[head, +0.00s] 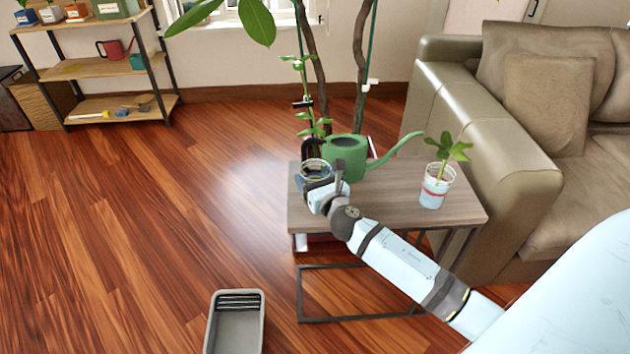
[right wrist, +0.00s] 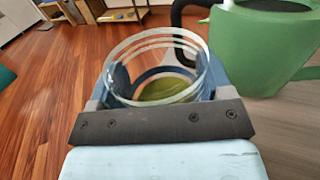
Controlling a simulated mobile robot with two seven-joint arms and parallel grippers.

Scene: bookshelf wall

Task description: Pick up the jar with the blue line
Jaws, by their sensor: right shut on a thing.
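A clear glass jar (head: 314,166) is at the left end of the small wooden side table (head: 405,207). My right gripper (head: 317,180) is shut on it. In the right wrist view the jar (right wrist: 157,50) sits between the two fingers, with its open rim facing up. A dark blue ring and something green show inside or through the glass. The gripper hides the lower part, so I cannot tell whether it touches the tabletop. A second jar (head: 434,190) with a red line, holding a leafy cutting, stands at the table's right. My left gripper is not in view.
A green watering can (head: 347,155) stands close behind the held jar, its spout pointing right. A tall plant (head: 320,75) rises behind the table. A sofa (head: 490,130) is at the right. A grey bin (head: 236,330) is on the floor. The floor at left is clear.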

